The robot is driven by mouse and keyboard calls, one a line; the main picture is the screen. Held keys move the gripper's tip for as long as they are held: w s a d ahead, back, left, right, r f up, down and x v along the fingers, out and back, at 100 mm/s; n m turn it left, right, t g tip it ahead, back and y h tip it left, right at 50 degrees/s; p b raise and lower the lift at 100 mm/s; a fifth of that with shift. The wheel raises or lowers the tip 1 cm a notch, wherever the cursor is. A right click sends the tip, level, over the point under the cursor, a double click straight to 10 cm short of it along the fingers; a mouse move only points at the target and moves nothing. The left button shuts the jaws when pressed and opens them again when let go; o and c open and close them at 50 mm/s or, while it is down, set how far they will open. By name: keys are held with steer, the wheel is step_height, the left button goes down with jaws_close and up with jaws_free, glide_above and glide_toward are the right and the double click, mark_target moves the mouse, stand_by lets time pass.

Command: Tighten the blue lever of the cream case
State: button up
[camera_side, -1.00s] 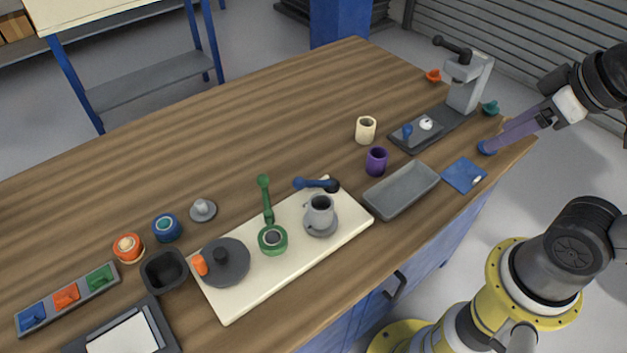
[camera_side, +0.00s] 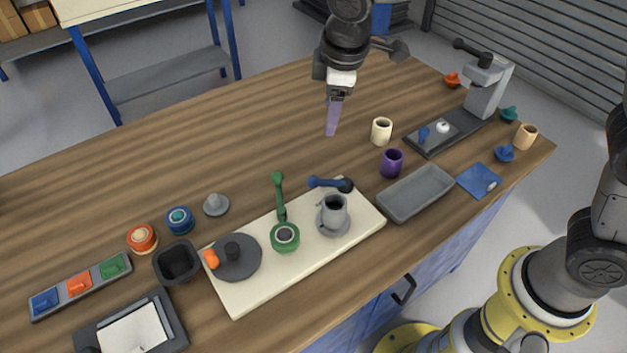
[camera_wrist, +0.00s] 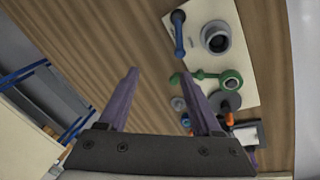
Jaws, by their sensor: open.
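The cream case (camera_side: 240,297) is a flat slab on the wooden table; it also shows in the wrist view (camera_wrist: 195,54). Its blue lever (camera_side: 326,183) lies near the far edge, a blue arm with a dark round end, and appears in the wrist view (camera_wrist: 179,34) at the top. A green lever (camera_side: 280,198), a grey cup-like part (camera_side: 333,210) and a dark disc with an orange tab (camera_side: 238,257) are also on the case. My gripper (camera_side: 331,132) is open, with purple fingers pointing down above the table beyond the blue lever. Nothing is between its fingers (camera_wrist: 160,78).
A cream cup (camera_side: 381,131), a purple cup (camera_side: 391,163) and a grey tray (camera_side: 415,193) stand right of the case. A grey press (camera_side: 488,88) is at the far right, near a tan cup (camera_side: 525,136). The back left of the table is clear.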

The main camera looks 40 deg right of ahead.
steer(key=n+g, duration=0.1)
glide_toward(313, 178)
steer(key=f, duration=0.3)
steer(key=w+f, duration=0.1)
steer(key=f, duration=0.3)
steer(key=d+f, duration=0.1)
steer(key=f, duration=0.3)
steer(key=shift+w+f, duration=0.25)
steer(key=shift+w, duration=0.1)
jaws_close()
steer(key=shift+r, duration=0.1)
stand_by(0.7)
